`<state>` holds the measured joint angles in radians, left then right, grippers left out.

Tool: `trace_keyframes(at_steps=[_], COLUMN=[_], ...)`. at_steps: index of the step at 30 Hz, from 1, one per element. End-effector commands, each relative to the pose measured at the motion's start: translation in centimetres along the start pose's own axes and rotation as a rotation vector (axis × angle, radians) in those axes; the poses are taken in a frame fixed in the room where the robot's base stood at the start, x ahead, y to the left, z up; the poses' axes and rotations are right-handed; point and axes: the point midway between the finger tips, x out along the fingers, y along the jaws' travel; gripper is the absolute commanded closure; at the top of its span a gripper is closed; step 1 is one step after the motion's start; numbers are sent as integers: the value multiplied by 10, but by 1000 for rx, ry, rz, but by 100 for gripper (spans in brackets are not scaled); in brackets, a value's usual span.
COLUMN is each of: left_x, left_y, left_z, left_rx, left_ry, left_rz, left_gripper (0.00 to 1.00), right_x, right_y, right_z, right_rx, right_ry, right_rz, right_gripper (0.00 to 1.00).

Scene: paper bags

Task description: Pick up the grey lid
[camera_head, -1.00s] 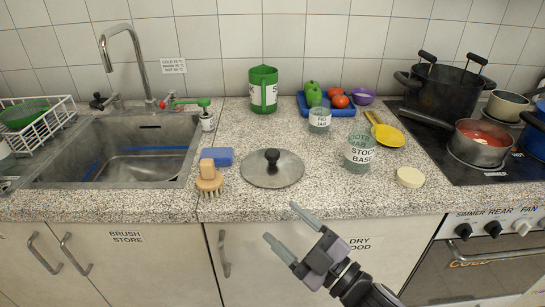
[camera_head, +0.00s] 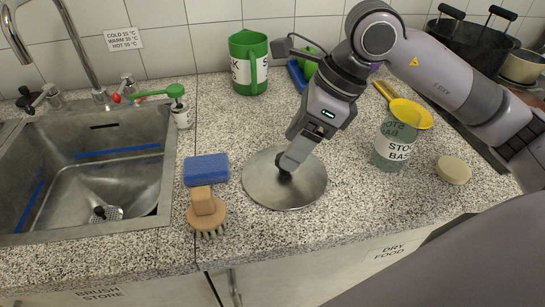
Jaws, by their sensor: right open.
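The grey lid (camera_head: 285,192) is a round metal disc with a black knob (camera_head: 284,175), lying flat on the speckled counter. My right gripper (camera_head: 288,163) is directly over the lid, pointing down, with its fingertips at the knob. Its jaws are open around or beside the knob; the fingers hide much of it, so I cannot tell whether they touch it. My left gripper is not in the picture.
A blue sponge (camera_head: 206,169) and a wooden brush (camera_head: 206,211) lie left of the lid. A glass jar labelled stock base (camera_head: 391,148) and a pale round disc (camera_head: 453,170) stand to the right. A green jug (camera_head: 248,64) is behind. The sink (camera_head: 90,170) is at left.

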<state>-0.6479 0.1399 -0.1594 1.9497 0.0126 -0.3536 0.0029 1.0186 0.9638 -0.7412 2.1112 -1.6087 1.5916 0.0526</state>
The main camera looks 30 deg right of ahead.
Motion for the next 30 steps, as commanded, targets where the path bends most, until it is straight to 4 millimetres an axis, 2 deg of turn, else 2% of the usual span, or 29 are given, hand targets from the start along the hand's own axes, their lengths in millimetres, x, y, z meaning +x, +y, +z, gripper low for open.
trace_keyframes(at_steps=[2,5,11,19,28,30], left_x=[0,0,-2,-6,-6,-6], left_y=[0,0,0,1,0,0], left_z=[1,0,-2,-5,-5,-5], left_rx=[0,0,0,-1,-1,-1], left_ry=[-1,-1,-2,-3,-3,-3], left_rz=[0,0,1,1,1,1], left_gripper=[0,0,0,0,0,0], right_x=[-7,-4,17,55,61,61], right_y=[-9,-14,-15,-18,-18,-18], right_z=[-5,-8,-10,-12,-13,-13], right_rx=[-3,-2,-2,-2,-3,-3], right_ry=[29,45,47,44,42,42], right_rz=[-54,-78,-77,-76,-77,-77], right_gripper=[33,33,33,33,33,56])
